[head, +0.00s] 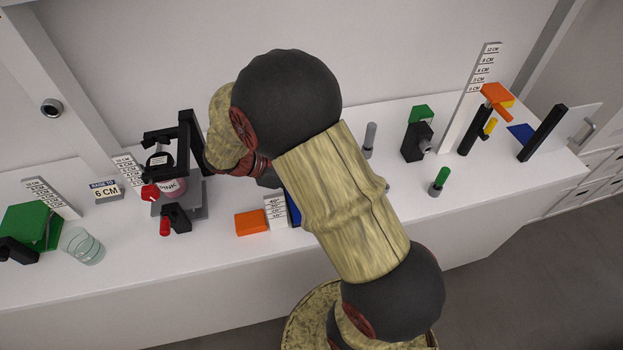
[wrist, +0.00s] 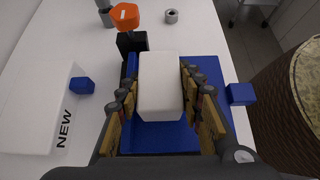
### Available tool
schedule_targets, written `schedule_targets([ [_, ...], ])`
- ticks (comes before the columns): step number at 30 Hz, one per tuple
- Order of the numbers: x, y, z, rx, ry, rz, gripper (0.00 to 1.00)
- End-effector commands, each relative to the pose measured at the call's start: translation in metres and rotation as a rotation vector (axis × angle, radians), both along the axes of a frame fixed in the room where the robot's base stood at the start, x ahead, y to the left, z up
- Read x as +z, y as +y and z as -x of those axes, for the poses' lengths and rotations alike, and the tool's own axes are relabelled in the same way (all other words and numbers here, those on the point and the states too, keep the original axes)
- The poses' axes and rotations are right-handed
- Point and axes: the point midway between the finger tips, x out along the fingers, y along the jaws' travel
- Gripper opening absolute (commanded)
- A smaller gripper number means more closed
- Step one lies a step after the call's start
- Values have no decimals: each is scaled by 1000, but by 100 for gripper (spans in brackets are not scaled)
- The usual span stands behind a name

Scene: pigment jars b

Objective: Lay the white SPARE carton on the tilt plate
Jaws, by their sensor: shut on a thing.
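The white carton (wrist: 160,85) sits between the two fingers of my gripper (wrist: 158,92) in the wrist view, and the gripper is shut on it. No lettering shows on its visible faces. A blue plate (wrist: 150,138) lies beneath the carton and extends past it on both sides and toward me. I cannot tell whether the carton touches the plate or hangs just above it. In the head view my arm hides the carton and most of the plate; only a blue sliver (head: 294,209) shows beside a card with angle marks (head: 275,210).
In the wrist view, a white slab marked NEW (wrist: 38,110) lies left, with a blue block (wrist: 82,85) beside it. An orange knob (wrist: 125,16) on a black block (wrist: 132,42) stands beyond the plate. In the head view, a pink jar (head: 171,186) stands left in a black frame.

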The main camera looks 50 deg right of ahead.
Motion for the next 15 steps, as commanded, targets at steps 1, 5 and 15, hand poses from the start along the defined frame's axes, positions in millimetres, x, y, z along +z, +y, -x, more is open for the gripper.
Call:
schedule_targets([
  [1, -1, 0, 0, 0, 0, 0, 12],
  [5, -4, 0, 0, 0, 0, 0, 12],
  [15, -3, 0, 0, 1, -1, 0, 56],
])
